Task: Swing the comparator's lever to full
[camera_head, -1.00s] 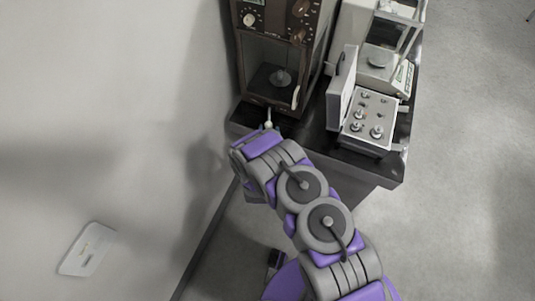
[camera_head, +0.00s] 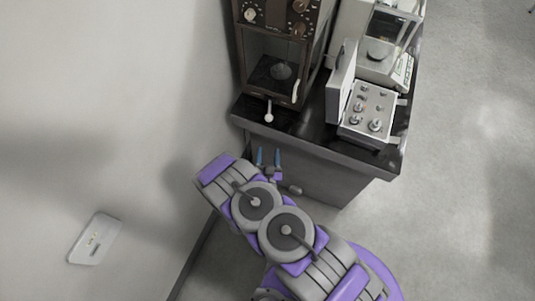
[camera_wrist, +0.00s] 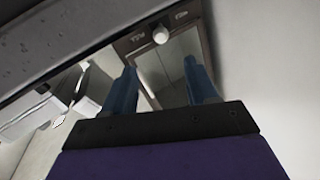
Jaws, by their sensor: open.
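The comparator (camera_head: 257,43) is a tall dark brown cabinet with knobs on top and a glazed front, at the back left of the table. Its lever (camera_head: 268,115) sticks out low at the front and ends in a pale round knob. In the wrist view the knob (camera_wrist: 160,35) shows above and between my fingers, with the comparator (camera_wrist: 172,62) behind it. My gripper (camera_head: 269,157) has two blue fingers, apart and empty. It is in front of the table's front edge, short of the lever and not touching it. The wrist view shows the open fingers (camera_wrist: 162,85) too.
The dark table (camera_head: 305,128) has its front edge just beyond my gripper. An open grey case with weights (camera_head: 367,110) stands right of the comparator, with a white balance (camera_head: 380,55) behind it. A wall (camera_head: 120,90) is close on the left.

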